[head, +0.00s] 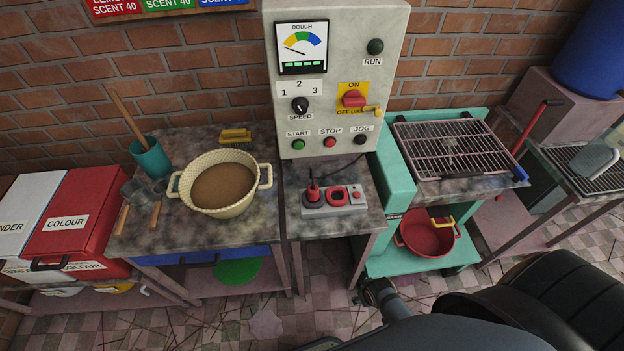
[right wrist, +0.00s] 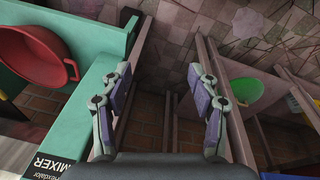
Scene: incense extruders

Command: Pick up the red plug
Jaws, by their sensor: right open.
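The red plug (head: 313,190) stands upright at the left end of a grey socket strip (head: 344,208) on the small middle table, in the head view. It appears seated in the strip's left socket. A second red socket (head: 336,195) beside it looks empty. My right gripper (right wrist: 160,85) is open and empty in the right wrist view, pointing down past table edges towards the floor. In the head view part of it (head: 374,292) shows low, in front of the table and well apart from the plug. The plug is not seen in the right wrist view. My left gripper is not in view.
A control panel (head: 335,60) rises behind the strip, with a dark cable near its base. A cream bowl of brown dough (head: 222,158) stands left. A teal machine (head: 398,185) stands right, with a red basin (head: 428,240) below. The table front around the strip is clear.

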